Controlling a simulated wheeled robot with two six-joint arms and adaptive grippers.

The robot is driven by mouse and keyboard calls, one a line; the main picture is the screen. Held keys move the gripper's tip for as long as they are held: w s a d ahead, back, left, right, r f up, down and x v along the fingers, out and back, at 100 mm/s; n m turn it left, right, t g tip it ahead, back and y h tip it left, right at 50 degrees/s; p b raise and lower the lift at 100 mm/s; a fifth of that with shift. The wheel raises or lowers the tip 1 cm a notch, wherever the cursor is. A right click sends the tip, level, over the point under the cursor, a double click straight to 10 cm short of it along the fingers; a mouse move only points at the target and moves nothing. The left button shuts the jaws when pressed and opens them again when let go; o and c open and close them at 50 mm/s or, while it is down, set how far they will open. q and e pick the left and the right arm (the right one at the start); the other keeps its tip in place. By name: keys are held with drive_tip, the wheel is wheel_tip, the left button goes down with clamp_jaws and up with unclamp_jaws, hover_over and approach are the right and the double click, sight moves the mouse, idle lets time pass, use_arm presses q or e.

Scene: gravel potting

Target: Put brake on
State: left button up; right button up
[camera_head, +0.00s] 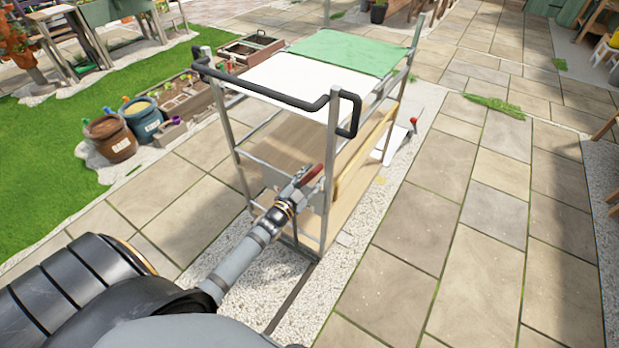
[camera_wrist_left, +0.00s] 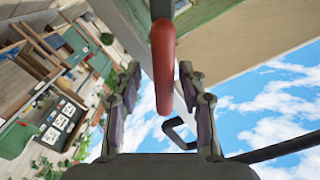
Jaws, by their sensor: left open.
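A metal trolley (camera_head: 333,180) with wooden shelves and a black handle rail (camera_head: 262,92) stands in the middle of the head view. A red lever handle (camera_head: 314,173) shows near its lower near end. It also shows large in the wrist view (camera_wrist_left: 162,50), reaching down between the fingers. My left gripper (camera_head: 299,190) is at this handle with its fingers open, one on each side of it. I cannot tell whether a finger touches the handle. The lever's lower mount is hidden by my gripper. My right gripper is not in view.
A white sheet (camera_head: 297,77) and a green mat (camera_head: 348,51) cover the trolley top. A red-knobbed rod (camera_head: 414,121) stands at its right side. Brown (camera_head: 110,139) and blue (camera_head: 143,119) pots stand to the left.

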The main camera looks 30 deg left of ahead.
use_arm(q)
drive_tip(key=s, duration=1.2)
drive_tip(key=shift+a, duration=0.4)
drive_tip(key=s+a+f+n+g+y, duration=0.15)
drive_tip(key=s+f+g, duration=0.3)
drive_tip(key=f, duration=0.95)
drive_tip(key=s+a+f+n+g+y, duration=0.15)
drive_tip(key=s+a+f+g, duration=0.35)
drive_tip(key=f, duration=0.9)
drive_tip(key=s+d+f+n+g, duration=0.1)
drive_tip(key=s+d+f+g, duration=0.1)
drive_tip(key=s+f, duration=0.3)
drive_tip(key=s+d+f+n+g+p, duration=0.1)
drive_tip(key=s+d+f+g, duration=0.2)
drive_tip(key=s, duration=0.9)
drive_tip(key=s+d+f+n+g, duration=0.1)
drive_tip(key=s+d+f+g, duration=0.1)
drive_tip(key=s+f, duration=0.5)
drive_tip(key=shift+s+d+n+h, duration=0.2)
drive_tip(key=shift+s+n+h, duration=0.1)
drive_tip(key=shift+s, duration=0.35)
drive_tip(key=shift+w, duration=0.1)
